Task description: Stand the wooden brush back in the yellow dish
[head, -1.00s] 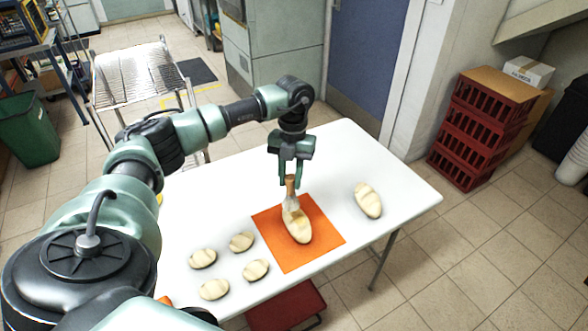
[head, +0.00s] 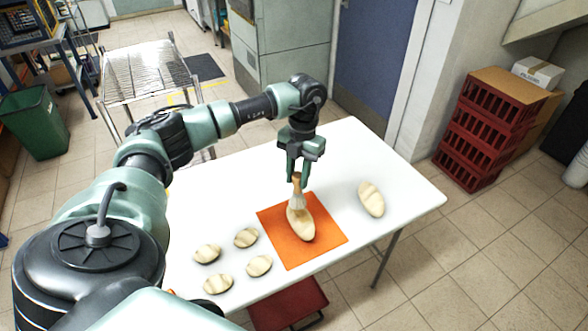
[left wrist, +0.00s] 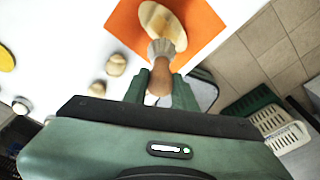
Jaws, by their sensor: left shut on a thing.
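My left gripper (head: 297,177) is shut on the upper part of the wooden brush (head: 298,188). The brush hangs handle up, with pale bristles down at the large scored loaf (head: 303,226) on the orange mat (head: 277,238). I cannot tell whether the bristles touch the loaf. In the left wrist view the brush handle (left wrist: 158,82) sits between the fingers, its bristles (left wrist: 160,50) against the view of the loaf (left wrist: 163,22). A round yellow thing, likely the yellow dish (left wrist: 6,59), shows at the left edge there. I cannot make it out in the head view, where my arm covers the table's left part.
The white table (head: 345,150) also bears another long loaf (head: 371,198) at right and several small rolls (head: 246,237) at front left. A wire rack trolley (head: 150,75) stands behind left. Stacked red crates (head: 480,140) stand on the floor at right.

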